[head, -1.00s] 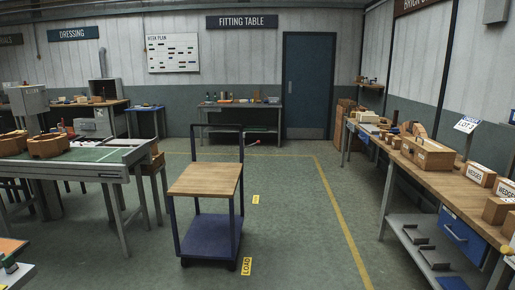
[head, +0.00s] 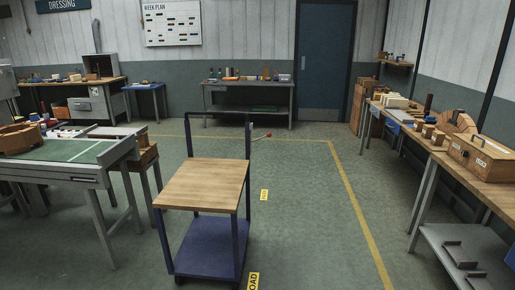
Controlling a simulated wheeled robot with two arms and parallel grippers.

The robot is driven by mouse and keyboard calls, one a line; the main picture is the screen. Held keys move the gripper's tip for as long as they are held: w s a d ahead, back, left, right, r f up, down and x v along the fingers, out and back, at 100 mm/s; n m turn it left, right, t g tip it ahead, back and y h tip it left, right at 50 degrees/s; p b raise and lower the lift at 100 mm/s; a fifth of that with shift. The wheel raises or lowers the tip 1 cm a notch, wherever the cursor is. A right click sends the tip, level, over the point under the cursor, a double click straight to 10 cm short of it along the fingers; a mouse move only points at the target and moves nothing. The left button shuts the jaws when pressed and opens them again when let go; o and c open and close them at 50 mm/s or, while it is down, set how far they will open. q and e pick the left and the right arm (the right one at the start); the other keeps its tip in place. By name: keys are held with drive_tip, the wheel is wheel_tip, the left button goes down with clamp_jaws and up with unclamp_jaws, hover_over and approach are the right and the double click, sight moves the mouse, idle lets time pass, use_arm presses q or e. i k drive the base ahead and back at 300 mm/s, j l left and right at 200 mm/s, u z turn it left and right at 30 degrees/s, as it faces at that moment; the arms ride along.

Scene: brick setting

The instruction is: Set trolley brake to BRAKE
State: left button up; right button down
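The trolley (head: 203,184) stands on the floor a little left of the middle, with a wooden top, a blue lower deck (head: 208,246) and a dark push handle frame at its far end. A thin lever with a red knob (head: 268,135) sticks out to the right of the handle frame; it looks like the brake lever. I cannot read any brake marking at this distance. Neither of my grippers is in view.
A green-topped table (head: 70,152) stands close on the left. A long wooden workbench (head: 480,180) with boxes runs along the right. Clear floor (head: 305,215) lies right of the trolley, with yellow lines and labels. A bench (head: 248,88) and blue door (head: 325,60) are at the back.

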sight(269, 134)
drive_tip(key=i+u, duration=0.1)
drive_tip(key=i, duration=0.35)
drive_tip(key=i+l+u, duration=0.1)
drive_tip(key=i, duration=0.35)
drive_tip(key=i+l+u, duration=0.15)
drive_tip(key=i, duration=0.3)
drive_tip(key=i+l+u, duration=0.1)
drive_tip(key=i, duration=0.35)
drive_tip(key=i+l+u, duration=0.1)
drive_tip(key=i, duration=0.3)
drive_tip(key=i+l+u, duration=0.6)
drive_tip(key=i+l, duration=0.15)
drive_tip(key=i, duration=0.05)
